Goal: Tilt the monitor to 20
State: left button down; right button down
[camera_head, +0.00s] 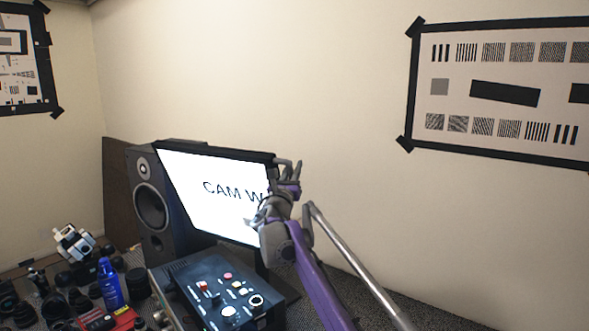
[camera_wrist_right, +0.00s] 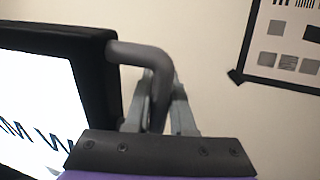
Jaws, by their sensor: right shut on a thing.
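The monitor (camera_head: 212,185) stands on the bench with a black frame and a bright white screen showing dark letters. It looks tilted in the head view. In the right wrist view the monitor (camera_wrist_right: 36,95) fills the left side, and a grey bent handle (camera_wrist_right: 140,54) sticks out from its right edge. My right gripper (camera_head: 286,175) is at the monitor's right edge. In the wrist view my right gripper (camera_wrist_right: 160,100) is shut on the handle, with a finger on each side. No angle scale shows. My left gripper is not in view.
A black speaker (camera_head: 152,204) stands left of the monitor. A control box (camera_head: 228,292) with knobs sits in front of it. A blue bottle (camera_head: 109,283) and several lenses crowd the left. A test chart (camera_head: 505,92) hangs on the right wall.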

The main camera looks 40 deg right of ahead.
jog(key=c, duration=0.8)
grip_release()
jog(key=shift+o, duration=0.2)
jog(key=shift+a, duration=0.1)
jog(key=shift+s+a+f, duration=0.2)
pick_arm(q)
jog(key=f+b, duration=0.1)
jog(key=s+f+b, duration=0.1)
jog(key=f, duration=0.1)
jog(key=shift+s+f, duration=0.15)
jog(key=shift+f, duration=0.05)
pick_arm(e)
jog(key=v, duration=1)
